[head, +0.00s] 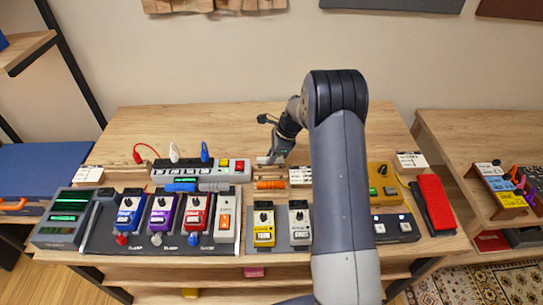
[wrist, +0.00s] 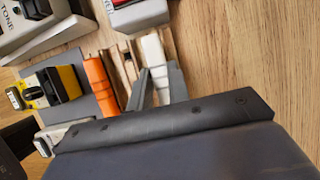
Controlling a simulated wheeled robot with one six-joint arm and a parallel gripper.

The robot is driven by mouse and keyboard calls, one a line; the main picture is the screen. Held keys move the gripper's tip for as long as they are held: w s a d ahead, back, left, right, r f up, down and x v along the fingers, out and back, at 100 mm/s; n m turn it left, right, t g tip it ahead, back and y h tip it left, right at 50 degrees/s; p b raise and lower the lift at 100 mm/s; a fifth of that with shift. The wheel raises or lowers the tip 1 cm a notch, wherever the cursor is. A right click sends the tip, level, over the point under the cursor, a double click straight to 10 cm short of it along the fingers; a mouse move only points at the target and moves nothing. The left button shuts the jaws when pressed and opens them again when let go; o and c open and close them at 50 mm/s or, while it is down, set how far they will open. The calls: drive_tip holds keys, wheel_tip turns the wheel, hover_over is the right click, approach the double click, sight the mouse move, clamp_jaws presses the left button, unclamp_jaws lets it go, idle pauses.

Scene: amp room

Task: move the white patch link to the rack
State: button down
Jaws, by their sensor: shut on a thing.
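The white patch link (wrist: 154,58) is a pale bar between the two grey fingers of my gripper (wrist: 158,84) in the wrist view. The fingers are shut on it. In the head view, my gripper (head: 270,158) is behind the orange link, with the white link (head: 263,160) partly hidden at its tip. Wooden strips, seemingly the rack (wrist: 119,62), show beside and under the white link in the wrist view. I cannot tell whether the link touches them. An orange link (wrist: 100,82) lies to the left, apart from it.
A light grey power strip (head: 190,178) with coloured plugs stands left of my gripper. Pedals such as a yellow one (head: 264,228) fill the front of the table. A white label block (head: 300,176) is close on the right. Bare wood (head: 210,125) lies behind.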

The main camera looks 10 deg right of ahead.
drive_tip(key=shift+f+b, duration=0.5)
drive_tip(key=shift+f, duration=0.4)
idle(1.1)
drive_tip(key=c, duration=0.9)
unclamp_jaws()
drive_tip(key=shift+o, duration=0.2)
drive_tip(key=shift+r, duration=0.1)
drive_tip(key=shift+r+p, duration=2.4)
drive_tip(key=shift+r, duration=1.05)
drive_tip(key=shift+s+f, duration=0.1)
